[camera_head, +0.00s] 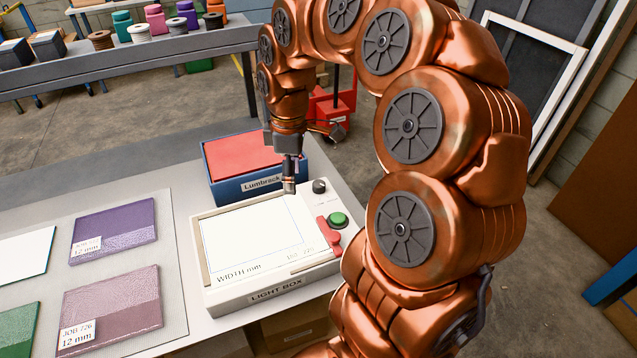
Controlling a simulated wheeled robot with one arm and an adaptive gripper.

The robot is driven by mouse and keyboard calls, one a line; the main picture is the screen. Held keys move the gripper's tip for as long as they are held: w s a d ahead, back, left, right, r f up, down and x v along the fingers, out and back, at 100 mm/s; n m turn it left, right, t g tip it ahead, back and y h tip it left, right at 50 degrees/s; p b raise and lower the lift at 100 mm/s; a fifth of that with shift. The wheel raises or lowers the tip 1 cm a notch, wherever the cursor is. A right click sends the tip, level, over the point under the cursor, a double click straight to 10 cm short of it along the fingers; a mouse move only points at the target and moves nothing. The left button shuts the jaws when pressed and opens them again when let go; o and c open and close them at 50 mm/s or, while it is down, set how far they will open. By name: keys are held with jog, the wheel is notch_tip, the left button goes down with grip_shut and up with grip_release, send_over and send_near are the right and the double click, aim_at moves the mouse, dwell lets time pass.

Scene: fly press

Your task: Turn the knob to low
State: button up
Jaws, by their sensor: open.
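A white light box (277,283) stands on the table with a lit white panel on top. A small black knob (319,186) sits at its back right corner, with tiny markings under it that are too small to read. A green button (338,220) and a red lever-like part (328,236) are in front of the knob. My gripper (289,187) points down over the back edge of the light box, a little left of the knob and apart from it. It is open, with nothing seen between the fingers. The gap between the fingers is hard to see from this side.
A blue Lumbrack box (262,190) with a red top stands right behind the light box, close to my gripper. Purple (115,230) and mauve (112,310) sample sheets lie on a mat at left. A back bench (130,60) holds several spools. My copper arm fills the right side.

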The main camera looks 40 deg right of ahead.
jog(key=n, duration=0.2)
send_over(319, 183)
notch_tip(319, 183, down, 5)
jog(key=shift+r+b, duration=0.2)
jog(key=shift+b, duration=0.15)
jog(key=shift+f+p, duration=1.1)
jog(key=shift+f, duration=2.75)
jog(key=c, duration=1.2)
jog(key=shift+o, duration=0.2)
